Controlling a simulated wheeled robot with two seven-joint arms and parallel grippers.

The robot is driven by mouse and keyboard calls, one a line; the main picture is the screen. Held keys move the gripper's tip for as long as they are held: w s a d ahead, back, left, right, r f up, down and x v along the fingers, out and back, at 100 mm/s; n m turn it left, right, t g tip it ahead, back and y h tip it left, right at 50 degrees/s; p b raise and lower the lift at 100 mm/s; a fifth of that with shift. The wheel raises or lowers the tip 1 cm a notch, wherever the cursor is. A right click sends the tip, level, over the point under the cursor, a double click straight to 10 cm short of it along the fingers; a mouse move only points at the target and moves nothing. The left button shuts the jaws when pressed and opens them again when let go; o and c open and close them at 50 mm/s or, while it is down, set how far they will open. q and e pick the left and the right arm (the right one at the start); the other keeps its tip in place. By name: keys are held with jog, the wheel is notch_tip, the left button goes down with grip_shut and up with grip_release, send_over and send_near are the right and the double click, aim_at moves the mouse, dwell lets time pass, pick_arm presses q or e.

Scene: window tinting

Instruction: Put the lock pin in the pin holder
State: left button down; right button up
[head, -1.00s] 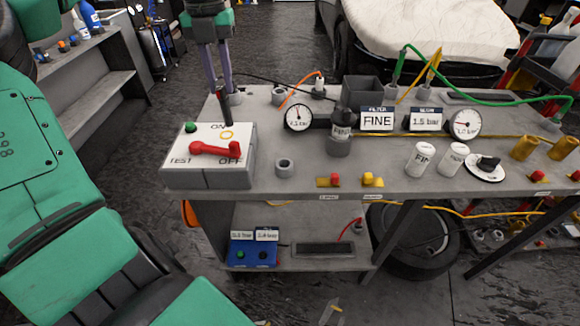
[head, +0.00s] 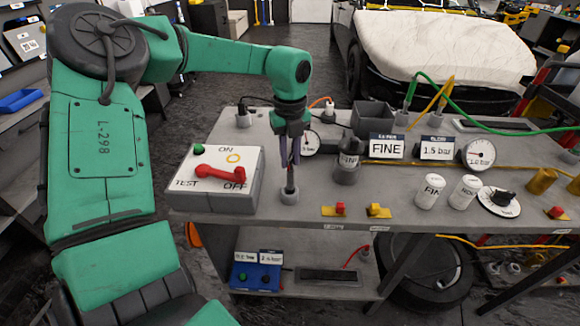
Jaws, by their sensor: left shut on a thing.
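My left gripper (head: 290,158) points down over the near-left part of the workbench (head: 330,180), just right of the grey switch box (head: 213,190). It is shut on the dark, thin lock pin (head: 290,182). The lower end of the pin is at the mouth of the small grey round pin holder (head: 289,197). The pin looks upright and lined up with the holder. I cannot tell how deep its tip is inside. My right gripper is not in view.
The switch box has a red handle (head: 218,174) pointing toward OFF. A gauge (head: 309,143) is partly behind my gripper. A grey fitting (head: 346,168), yellow blocks with red (head: 340,208) and yellow knobs, and white cylinders (head: 430,191) stand to the right.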

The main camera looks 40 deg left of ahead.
aim_at(290, 166)
pick_arm(q)
jog(key=f, duration=0.4)
jog(key=shift+s+p, duration=0.2)
jog(key=shift+p, duration=0.2)
jog(key=shift+w+f, duration=0.15)
jog(key=shift+f, duration=0.05)
jog(key=c, duration=0.7)
grip_release()
jog(key=shift+c, duration=0.2)
jog(key=shift+r, duration=0.65)
notch_tip(290, 166, up, 11)
jog(key=shift+b, duration=1.05)
